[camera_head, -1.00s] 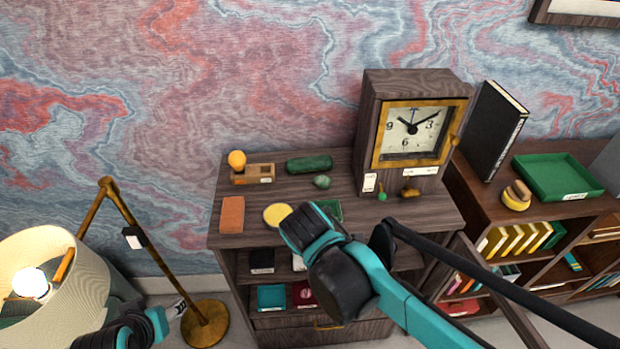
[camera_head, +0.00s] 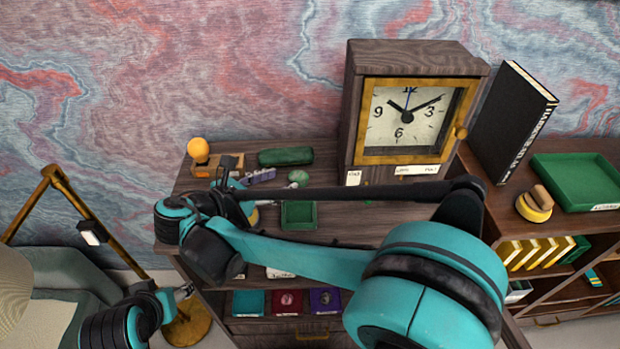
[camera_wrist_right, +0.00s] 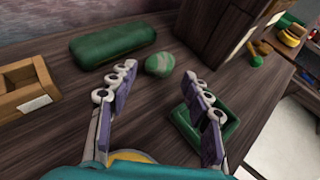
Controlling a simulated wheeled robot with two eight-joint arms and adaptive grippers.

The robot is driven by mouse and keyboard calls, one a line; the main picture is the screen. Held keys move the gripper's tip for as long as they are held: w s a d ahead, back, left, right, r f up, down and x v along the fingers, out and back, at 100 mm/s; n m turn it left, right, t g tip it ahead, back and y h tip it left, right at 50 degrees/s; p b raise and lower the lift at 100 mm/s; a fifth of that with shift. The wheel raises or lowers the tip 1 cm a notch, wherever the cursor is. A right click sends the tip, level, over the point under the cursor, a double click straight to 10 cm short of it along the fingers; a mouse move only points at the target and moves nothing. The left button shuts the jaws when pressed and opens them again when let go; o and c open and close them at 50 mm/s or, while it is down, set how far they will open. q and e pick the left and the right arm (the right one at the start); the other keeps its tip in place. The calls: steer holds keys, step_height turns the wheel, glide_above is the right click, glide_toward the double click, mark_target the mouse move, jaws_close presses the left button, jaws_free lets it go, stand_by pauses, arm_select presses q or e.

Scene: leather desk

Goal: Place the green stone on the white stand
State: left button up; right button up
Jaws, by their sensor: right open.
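The green stone (camera_head: 299,176), round and pale-streaked, sits on the dark wooden cabinet top; it also shows in the right wrist view (camera_wrist_right: 160,65). My right gripper (camera_wrist_right: 158,84) is open and empty above the top, its fingertips pointing toward the stone, which lies just beyond them and apart from them. In the head view my right gripper (camera_head: 246,180) is left of the stone, partly hidden by its arm. My left gripper (camera_head: 184,291) is low at the left, away from the cabinet; its jaws are too small to read. I cannot make out a white stand.
A green cylinder (camera_wrist_right: 112,46) lies behind the stone. A green square tray (camera_wrist_right: 188,124) is near the right finger. A wooden box (camera_wrist_right: 24,90) stands at left, and a yellow disc (camera_wrist_right: 132,156) is partly hidden below the gripper. The clock (camera_head: 409,118) stands at right.

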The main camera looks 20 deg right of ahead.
mark_target(291, 179)
steer(key=b+x, duration=0.1)
steer(key=x, duration=0.2)
steer(key=b+x, duration=0.1)
steer(key=x, duration=0.2)
steer(key=shift+d+f, duration=0.3)
steer(key=shift+f, duration=0.2)
steer(key=shift+w+d+f, duration=0.1)
steer(key=shift+w+d, duration=0.1)
steer(key=shift+d, duration=0.15)
steer(key=c, duration=1)
